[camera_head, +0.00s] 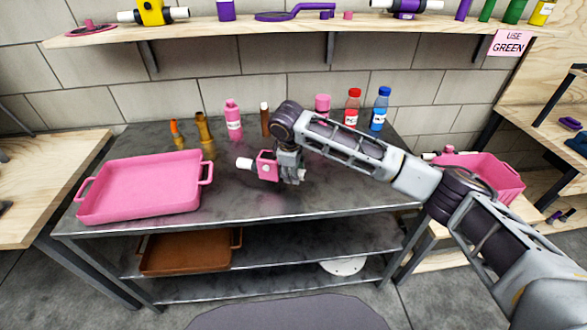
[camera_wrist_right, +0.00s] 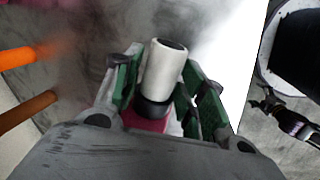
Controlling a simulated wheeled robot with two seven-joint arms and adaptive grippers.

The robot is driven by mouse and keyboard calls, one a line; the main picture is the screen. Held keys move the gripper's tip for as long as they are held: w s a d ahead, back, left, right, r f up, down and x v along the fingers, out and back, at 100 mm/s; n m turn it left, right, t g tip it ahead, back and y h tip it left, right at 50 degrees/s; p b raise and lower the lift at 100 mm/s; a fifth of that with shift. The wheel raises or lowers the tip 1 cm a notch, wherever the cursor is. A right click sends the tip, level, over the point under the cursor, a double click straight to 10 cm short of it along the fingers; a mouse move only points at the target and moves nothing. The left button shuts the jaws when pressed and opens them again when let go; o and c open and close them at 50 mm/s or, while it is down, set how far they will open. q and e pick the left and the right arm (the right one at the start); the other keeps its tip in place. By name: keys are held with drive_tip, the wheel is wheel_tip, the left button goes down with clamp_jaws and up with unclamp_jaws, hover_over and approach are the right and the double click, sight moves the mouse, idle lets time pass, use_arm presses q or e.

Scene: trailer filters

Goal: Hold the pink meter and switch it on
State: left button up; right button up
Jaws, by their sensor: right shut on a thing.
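The pink meter (camera_head: 266,166), with a white cylindrical end at its left, is over the middle of the grey metal table. My right gripper (camera_head: 284,168) is shut on it, coming from the right side. In the right wrist view, a white tube with a dark open end and a black collar (camera_wrist_right: 163,72) stands between the green-padded fingers (camera_wrist_right: 160,98). A bit of the pink body (camera_wrist_right: 145,122) shows below it. The fingers hide part of the meter, and no switch can be made out. Whether the meter touches the table is unclear. My left gripper is not seen.
A pink tray (camera_head: 140,188) fills the table's left side. Bottles stand along the back: pink (camera_head: 233,120), red (camera_head: 352,107) and blue (camera_head: 380,108). Two orange-brown items (camera_head: 205,135) stand behind the tray. A shelf (camera_head: 300,26) holds more meters. The table front is clear.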

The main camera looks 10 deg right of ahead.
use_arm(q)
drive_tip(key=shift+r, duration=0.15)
use_arm(e)
drive_tip(key=shift+f, duration=1.4)
drive_tip(key=shift+f, duration=0.3)
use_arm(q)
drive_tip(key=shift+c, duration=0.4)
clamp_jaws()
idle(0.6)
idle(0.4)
